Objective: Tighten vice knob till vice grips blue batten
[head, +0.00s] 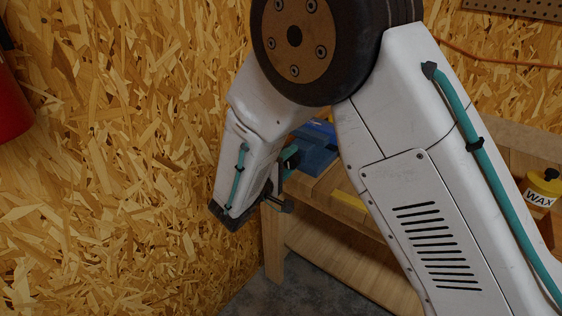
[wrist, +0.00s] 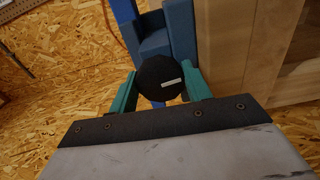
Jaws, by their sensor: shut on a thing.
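The vice knob (wrist: 158,74) is a black disc with a short white mark on its face, seen nearly face-on in the wrist view. My gripper (wrist: 160,88) is shut on it, with one teal finger on each side. The blue vice (wrist: 158,43) is behind the knob. A brighter blue strip (wrist: 124,11), likely the blue batten, shows at the top edge beside the vice. In the head view the vice (head: 316,152) sits at the bench's left end, partly hidden by my arm. Whether the jaws touch the batten cannot be seen.
The wooden bench (head: 345,199) runs to the right behind my arm. A yellow wax container (head: 544,187) stands on it at the far right. A chipboard wall (head: 110,190) is close on the left, with a red object (head: 12,105) at its edge.

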